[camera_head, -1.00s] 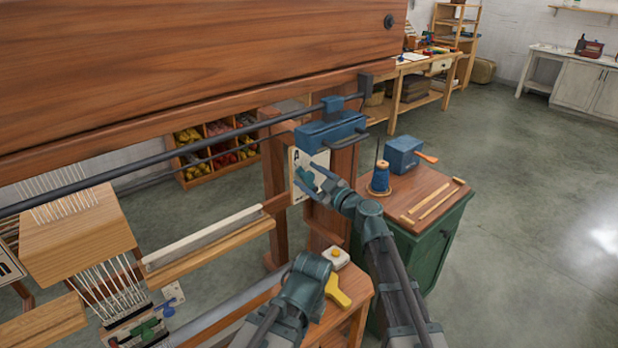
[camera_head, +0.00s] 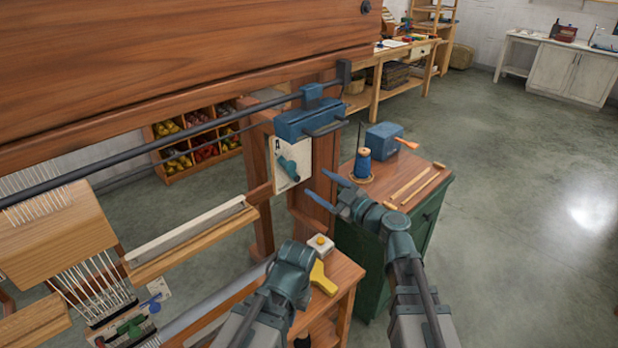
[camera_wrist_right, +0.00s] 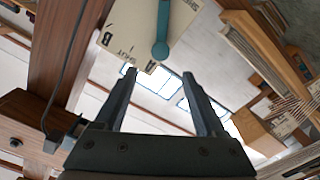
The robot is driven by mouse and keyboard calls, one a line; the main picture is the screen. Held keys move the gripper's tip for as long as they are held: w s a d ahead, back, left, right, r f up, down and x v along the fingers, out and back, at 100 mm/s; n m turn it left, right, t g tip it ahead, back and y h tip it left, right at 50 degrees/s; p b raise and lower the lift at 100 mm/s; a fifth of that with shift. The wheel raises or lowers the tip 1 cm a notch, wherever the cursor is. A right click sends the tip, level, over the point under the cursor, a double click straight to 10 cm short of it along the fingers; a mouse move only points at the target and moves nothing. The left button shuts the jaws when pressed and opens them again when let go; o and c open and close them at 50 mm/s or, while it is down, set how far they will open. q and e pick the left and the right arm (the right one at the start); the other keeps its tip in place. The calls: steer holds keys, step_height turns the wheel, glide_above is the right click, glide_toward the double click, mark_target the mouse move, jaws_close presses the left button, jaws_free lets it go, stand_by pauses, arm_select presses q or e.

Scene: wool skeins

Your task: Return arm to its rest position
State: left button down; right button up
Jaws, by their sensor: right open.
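My right gripper (camera_head: 320,189) is open and empty in the head view, in front of the loom's right post and apart from the hanging white card (camera_head: 283,155). In the right wrist view its two fingers (camera_wrist_right: 160,76) are spread with nothing between them. The card (camera_wrist_right: 140,30), with a teal handle-like piece (camera_wrist_right: 161,48) on it, shows beyond the fingertips there. In the head view, the card hangs below a blue box (camera_head: 303,122) on the loom bar. My left gripper cannot be made out.
A green cabinet (camera_head: 431,207) at right holds a blue spool (camera_head: 363,167), a blue box (camera_head: 384,138) and wooden sticks. A small wooden stand (camera_head: 342,270) with a yellow tool (camera_head: 322,280) is close to my arm. The loom beam (camera_head: 180,60) spans above. The right floor is clear.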

steer(key=shift+v, duration=0.8)
steer(key=shift+f, duration=0.1)
steer(key=s+d+f+m+g+h, duration=0.1)
steer(key=s+f+m+g+h, duration=0.3)
steer(key=f, duration=0.4)
steer(key=s+d+f+m+g+h, duration=0.1)
steer(key=s+f+m+g, duration=0.1)
steer(key=s+f+g, duration=0.4)
steer(key=s+d+f+m+g+h, duration=0.1)
steer(key=s+d+f+m+h, duration=0.3)
steer(key=d, duration=0.2)
steer(key=s+d+f+m+g+h, duration=0.1)
steer(key=s+d+f+m+h, duration=0.25)
steer(key=d+m, duration=0.2)
steer(key=s+a+r+n+g+h+p, duration=0.1)
steer(key=s+a+r+n+p, duration=0.3)
steer(key=a, duration=0.6)
steer(key=shift+s+r+p, duration=0.3)
steer(key=shift+s+p, duration=0.1)
steer(key=shift+s, duration=0.45)
steer(key=shift+h, duration=0.25)
